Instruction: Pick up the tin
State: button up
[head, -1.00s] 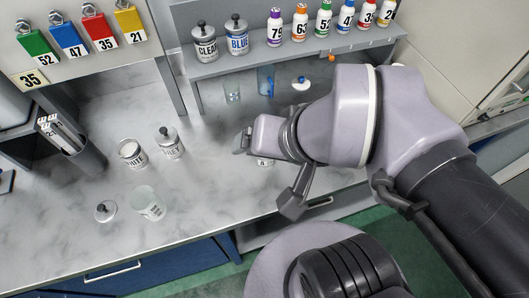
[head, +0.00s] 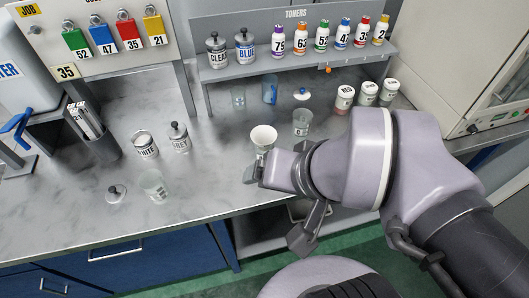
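Several tins show in the head view. The WHITE tin (head: 145,146) stands open on the bench. The GREY tin (head: 179,139), with a knobbed lid, stands beside it. The lidded CLEAR tin (head: 217,52) and BLUE tin (head: 245,47) stand on the shelf. My gripper (head: 252,174) is over the front of the bench, to the right of the WHITE and GREY tins and apart from them. A pale open cup (head: 263,136) shows directly behind it, its lower part hidden. I cannot tell whether the gripper touches the cup, or whether its fingers are open.
A loose lid (head: 116,193) and a clear beaker (head: 153,184) lie at the front left. Another beaker (head: 302,122) stands behind my arm. Several toner bottles line the shelf (head: 300,62). A dark holder (head: 101,146) stands left. The bench between GREY tin and gripper is clear.

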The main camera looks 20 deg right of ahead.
aim_at(143, 141)
jog(key=i+j, duration=0.1)
jog(key=j, duration=0.8)
jog(key=i+j+z, duration=0.1)
jog(key=j, duration=0.75)
jog(key=i+j, duration=0.1)
jog(key=j, duration=0.8)
jog(key=i+j, duration=0.1)
jog(key=j, duration=0.75)
jog(key=z, duration=0.05)
